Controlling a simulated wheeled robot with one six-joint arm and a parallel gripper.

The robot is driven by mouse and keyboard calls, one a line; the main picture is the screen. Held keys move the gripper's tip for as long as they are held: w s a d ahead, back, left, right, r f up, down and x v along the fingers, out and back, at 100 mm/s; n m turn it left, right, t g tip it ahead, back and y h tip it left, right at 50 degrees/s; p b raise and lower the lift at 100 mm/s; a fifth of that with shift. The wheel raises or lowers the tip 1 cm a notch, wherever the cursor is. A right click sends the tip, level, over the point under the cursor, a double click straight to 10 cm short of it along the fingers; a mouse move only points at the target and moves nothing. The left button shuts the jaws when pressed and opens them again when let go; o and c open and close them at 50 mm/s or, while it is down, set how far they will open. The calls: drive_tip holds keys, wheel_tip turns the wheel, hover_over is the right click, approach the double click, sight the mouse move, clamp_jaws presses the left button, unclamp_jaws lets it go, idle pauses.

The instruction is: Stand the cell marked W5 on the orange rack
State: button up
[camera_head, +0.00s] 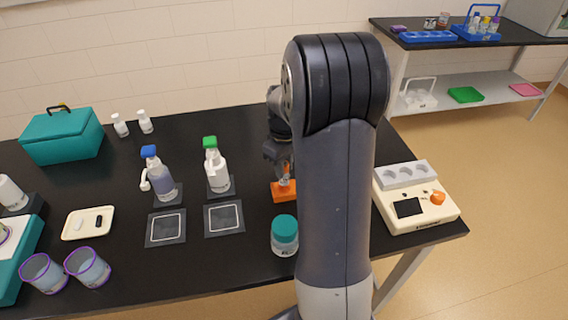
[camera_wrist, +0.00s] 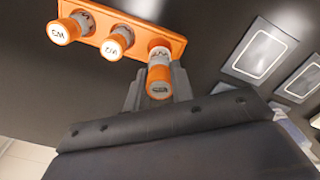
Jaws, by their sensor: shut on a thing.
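The orange rack (camera_wrist: 125,22) lies on the black bench; in the head view the rack (camera_head: 284,192) is partly hidden behind my arm. Two orange-capped cells, a left one (camera_wrist: 64,31) and a middle one (camera_wrist: 119,40), stand in it. My gripper (camera_wrist: 157,84) is shut on a third orange-capped cell (camera_wrist: 159,80) at the rack's right end. This cell's lower end is at or just over the rack; I cannot tell whether it is seated. The cap marks are too small to read surely. In the head view my gripper (camera_head: 281,160) is just above the rack.
A teal-lidded jar (camera_head: 284,236) stands in front of the rack. Bottles (camera_head: 217,168) and dark square pads (camera_head: 224,218) are to the left.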

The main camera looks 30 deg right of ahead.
drive_tip(key=shift+f, duration=0.7)
drive_tip(key=shift+f+b, duration=0.1)
drive_tip(key=shift+b, duration=0.2)
drive_tip(key=shift+f+b, duration=0.4)
drive_tip(key=shift+f, duration=0.25)
drive_tip(key=shift+f+b, duration=0.5)
drive_tip(key=shift+f, duration=0.25)
drive_tip(key=o, duration=1.6)
drive_tip(key=shift+o, duration=0.2)
